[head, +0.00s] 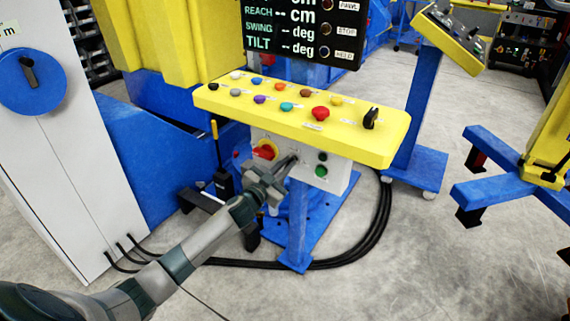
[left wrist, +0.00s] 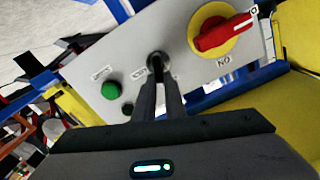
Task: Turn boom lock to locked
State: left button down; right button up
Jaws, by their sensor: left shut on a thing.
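The boom lock looks to be the small dark key switch (left wrist: 157,62) on the grey panel (left wrist: 115,75) in the left wrist view. Its label is too small to read. My left gripper (left wrist: 160,88) is shut on its dark knob, and the fingers hide part of it. In the head view my left gripper (head: 290,164) reaches the grey box (head: 338,177) under the yellow console, and the switch is hidden there behind the fingers. My right gripper is in neither view.
A red rotary handle on a yellow disc (left wrist: 221,34) is close beside the switch. A green button (left wrist: 112,90) is on the other side. The yellow console (head: 300,121) with several coloured buttons overhangs the box. Black cables (head: 372,235) lie on the floor.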

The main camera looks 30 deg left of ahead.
pick_arm(q)
jog(key=shift+d+f+m, duration=0.2)
jog(key=shift+f+m, duration=0.15)
jog(key=shift+m, duration=1.95)
jog(key=shift+d+f+m, duration=0.25)
jog(key=shift+f+m, duration=0.05)
jog(key=shift+m, duration=2)
jog(key=shift+d+f+m, duration=0.2)
jog(key=shift+f+m, duration=0.15)
jog(key=shift+m, duration=1.95)
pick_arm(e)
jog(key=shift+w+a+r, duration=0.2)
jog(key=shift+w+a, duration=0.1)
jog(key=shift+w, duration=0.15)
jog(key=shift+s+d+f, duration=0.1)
pick_arm(q)
jog(key=c, duration=1.8)
grip_release()
jog(key=shift+s, duration=0.1)
